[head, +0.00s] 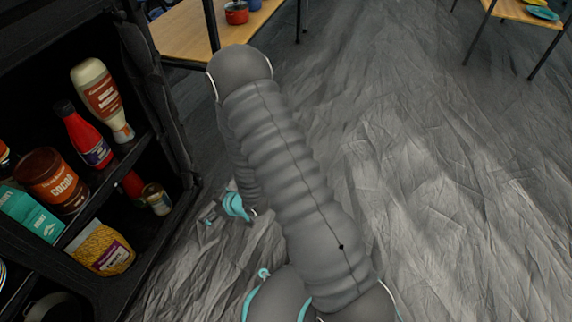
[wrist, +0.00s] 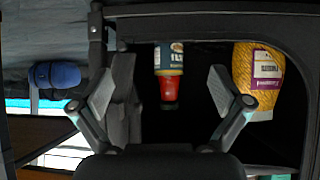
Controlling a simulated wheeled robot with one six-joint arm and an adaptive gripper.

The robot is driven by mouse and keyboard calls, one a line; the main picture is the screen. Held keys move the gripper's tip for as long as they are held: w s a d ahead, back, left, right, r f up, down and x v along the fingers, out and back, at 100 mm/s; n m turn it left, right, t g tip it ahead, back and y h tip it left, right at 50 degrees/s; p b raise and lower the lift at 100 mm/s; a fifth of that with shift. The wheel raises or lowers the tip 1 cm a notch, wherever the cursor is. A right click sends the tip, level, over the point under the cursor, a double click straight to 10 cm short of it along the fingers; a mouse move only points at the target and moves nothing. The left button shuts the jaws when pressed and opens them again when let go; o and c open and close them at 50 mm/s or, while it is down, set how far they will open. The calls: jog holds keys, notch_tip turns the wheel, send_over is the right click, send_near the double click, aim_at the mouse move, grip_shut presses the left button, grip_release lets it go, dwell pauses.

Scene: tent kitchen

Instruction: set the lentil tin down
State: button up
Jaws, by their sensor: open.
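A small tin (head: 157,198) with a gold lid stands upright on the lower shelf of the dark cabinet, near its right side; I take it for the lentil tin, though its label is not readable. In the upside-down wrist view the tin (wrist: 168,57) shows between and beyond my fingers, with a red item (wrist: 168,92) seemingly behind it. My gripper (wrist: 164,88) is open and empty, apart from the tin. In the head view my gripper (head: 209,217) is partly hidden, outside the cabinet and right of the tin.
A yellow bag (head: 101,248) is on the same shelf, left of the tin. Above it stand a cocoa jar (head: 53,178), a red bottle (head: 84,137) and a pale sauce bottle (head: 101,98). A wooden table (head: 185,35) with a red pot (head: 236,13) is behind. The floor at right is clear.

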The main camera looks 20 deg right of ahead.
jog(key=w+d+r+m+h, duration=0.1)
jog(key=d+r+m+h, duration=0.1)
jog(key=d+r, duration=0.45)
jog(key=d+r+m+t+h, duration=0.1)
jog(key=d+r+h, duration=0.15)
jog(key=r, duration=0.75)
jog(key=w+d+r+m+h, duration=0.1)
jog(key=d+r+m+h, duration=0.1)
jog(key=d+r, duration=0.55)
jog(key=s+d+r+m+h, duration=0.2)
jog(key=s+d+r+m, duration=0.15)
jog(key=s+r, duration=0.75)
jog(key=s+r+m+g, duration=0.1)
jog(key=s+r, duration=0.2)
jog(key=s, duration=0.4)
jog(key=s+d+r+g, duration=0.1)
jog(key=s+r, duration=0.2)
jog(key=s, duration=0.4)
jog(key=shift+m+y, duration=0.35)
